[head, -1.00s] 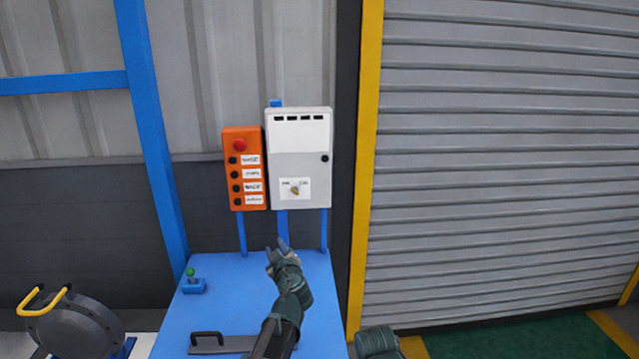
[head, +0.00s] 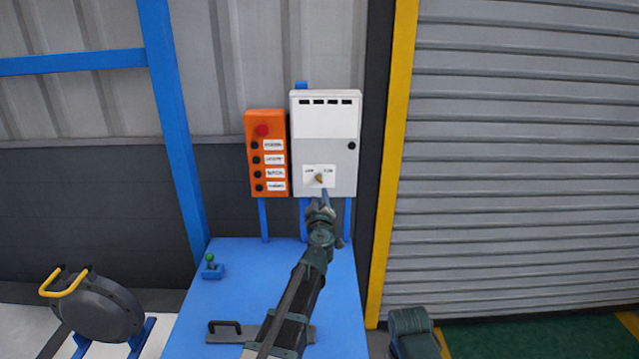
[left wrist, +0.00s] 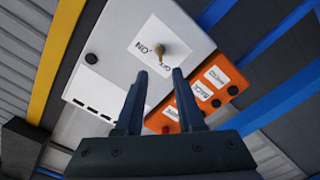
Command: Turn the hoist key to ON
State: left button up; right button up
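The hoist key (head: 319,178) is a small brass-coloured key in a white label plate (head: 328,169) low on the grey-white control box (head: 322,145). In the left wrist view the key (left wrist: 160,48) sticks out from the plate, beyond my fingertips, and overlaps part of the lettering. I cannot tell exactly which position it points to. My left gripper (head: 321,195) is just below the key in the head view. The left wrist view shows its two fingers (left wrist: 159,73) apart, with nothing between them.
An orange button panel (head: 267,153) with a red button is left of the box. Below is a blue bench (head: 215,310) with a green-topped joystick (head: 211,265) and a dark handled plate (head: 225,331). A round flanged part (head: 105,307) with yellow handles stands at left.

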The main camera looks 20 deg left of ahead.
aim_at(319, 181)
pick_arm(q)
jog(key=x, duration=1)
jog(key=shift+w, duration=0.2)
grip_shut()
